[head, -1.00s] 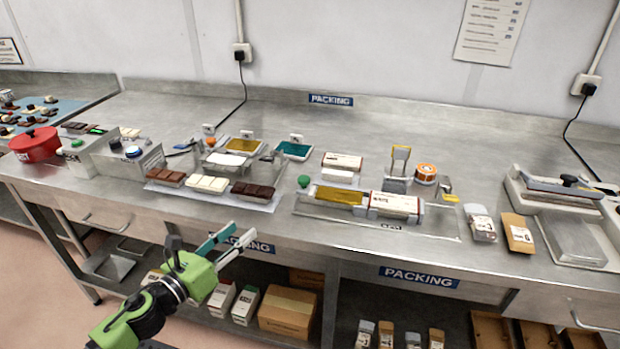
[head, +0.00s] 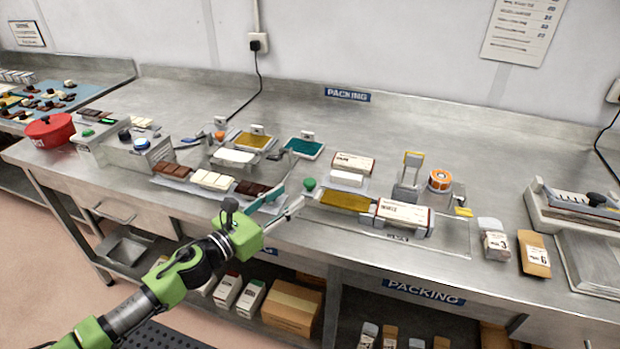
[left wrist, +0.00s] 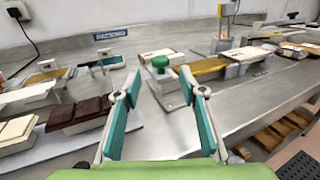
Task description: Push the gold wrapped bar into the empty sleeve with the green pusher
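The gold wrapped bar (head: 345,200) lies flat on a clear tray, its right end near the white sleeve (head: 403,213) held in a grey fixture. The green pusher (head: 310,184), a round knob, stands at the left end of the bar; it also shows in the left wrist view (left wrist: 160,62). My left gripper (head: 290,200) is open and empty, in front of and left of the pusher. In the left wrist view its two teal-padded fingers (left wrist: 158,95) are spread, with the pusher beyond them between the tips. My right gripper is not in view.
Chocolate bars (head: 212,180) lie on a white sheet left of the tray. An orange tape roll (head: 440,180) and a grey stand (head: 408,180) are behind the sleeve. Small packs (head: 495,243) stand to the right.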

